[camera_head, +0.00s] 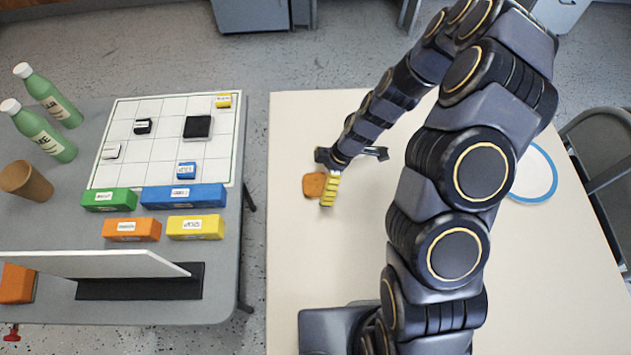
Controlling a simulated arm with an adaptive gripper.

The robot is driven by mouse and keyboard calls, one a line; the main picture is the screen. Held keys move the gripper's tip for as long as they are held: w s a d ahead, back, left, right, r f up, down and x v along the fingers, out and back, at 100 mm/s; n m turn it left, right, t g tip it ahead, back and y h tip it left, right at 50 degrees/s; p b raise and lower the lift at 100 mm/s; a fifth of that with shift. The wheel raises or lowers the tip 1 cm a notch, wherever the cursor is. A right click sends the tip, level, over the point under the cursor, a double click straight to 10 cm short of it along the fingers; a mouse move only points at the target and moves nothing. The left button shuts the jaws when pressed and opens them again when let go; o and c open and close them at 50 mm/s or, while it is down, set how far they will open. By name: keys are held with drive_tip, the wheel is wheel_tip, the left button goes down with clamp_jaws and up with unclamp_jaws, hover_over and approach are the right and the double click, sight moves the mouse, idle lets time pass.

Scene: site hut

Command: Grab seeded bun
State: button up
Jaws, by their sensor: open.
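A small orange-brown bun (313,186) lies on the pale tabletop, left of the middle of the view. Seeds on it are too small to make out. My gripper (333,183) is open and hangs down from above right, with a yellow ribbed finger close to the bun's right side. That finger overlaps the bun's right edge in the picture. I cannot tell whether it touches the bun. The rest of the gripper is partly hidden by its own links.
A blue-rimmed white plate (551,178) lies at the right, partly behind my arm. A grey table (222,292) at left holds a white grid board (165,165), coloured blocks, green bottles (45,138) and a brown cup (25,181). The pale table (310,270) is clear in front of the bun.

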sight(319, 180)
drive_tip(key=shift+x, duration=1.5)
drive_tip(key=shift+c, duration=0.3)
drive_tip(key=c, duration=1.2)
drive_tip(key=shift+o, duration=0.2)
drive_tip(key=shift+r, duration=0.15)
